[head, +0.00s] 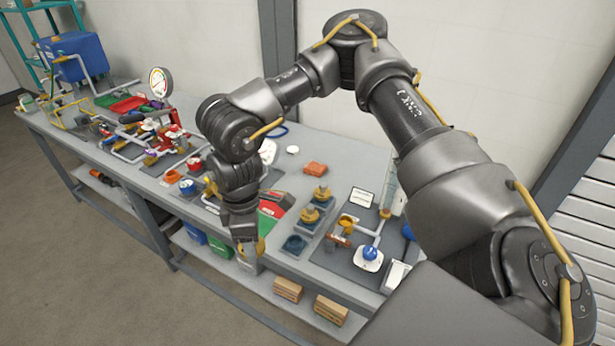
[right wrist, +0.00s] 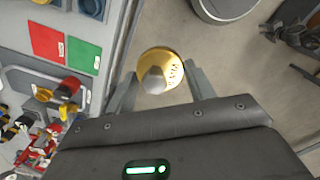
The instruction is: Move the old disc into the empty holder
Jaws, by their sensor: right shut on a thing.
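My right gripper (head: 247,252) is shut on a brass-yellow disc (right wrist: 160,68) with a pale knob at its middle. In the right wrist view the disc sits between the two fingertips (right wrist: 162,88), with floor behind it. In the head view the disc (head: 260,246) is partly hidden by the gripper, at the table's front edge. A dark blue holder (head: 295,244) on the table, right of the gripper, looks empty. Two more holders behind it carry brass discs, a nearer one (head: 310,215) and a farther one (head: 321,193). My left gripper is not in view.
A red and green mat (head: 270,209) lies left of the holders. The pump plate (head: 345,262) with pipes, an orange valve and a blue knob stands to their right. An orange block (head: 315,168) lies behind. More pipework and a gauge (head: 160,82) stand at the left.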

